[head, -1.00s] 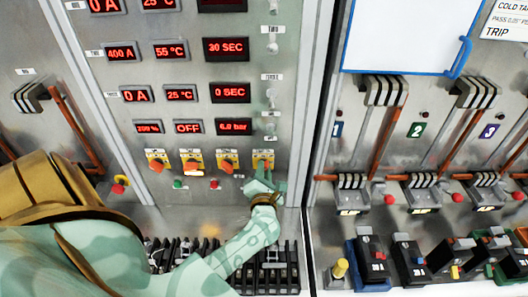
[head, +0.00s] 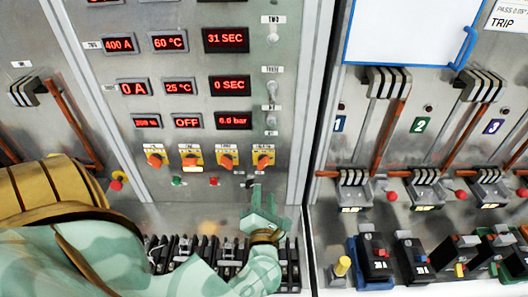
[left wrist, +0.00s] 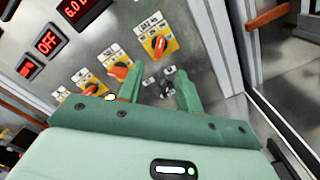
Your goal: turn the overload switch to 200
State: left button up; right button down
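Several orange rotary switches on yellow plates sit in a row on the grey panel. The rightmost switch (head: 264,160) also shows in the left wrist view (left wrist: 158,45), its handle tilted. Left of it are another switch (head: 227,161), a third (head: 190,161) and the far left one (head: 154,160). Their labels are too small to read, so I cannot tell which is the overload switch. A small percent display (head: 147,121) is blurred, perhaps 200. My left gripper (head: 267,197) is open and empty, below and clear of the rightmost switch. My right gripper is not in view.
Red displays (head: 225,39) fill the panel above, with toggles (head: 272,88) beside them. Small buttons (head: 177,182) lie under the switches. Black terminal blocks (head: 290,265) line the panel's foot. Breakers with copper bars (head: 385,125) stand right.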

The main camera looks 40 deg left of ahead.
pick_arm(q)
jog(key=b+v, duration=0.1)
jog(key=v, duration=0.4)
dwell(0.4)
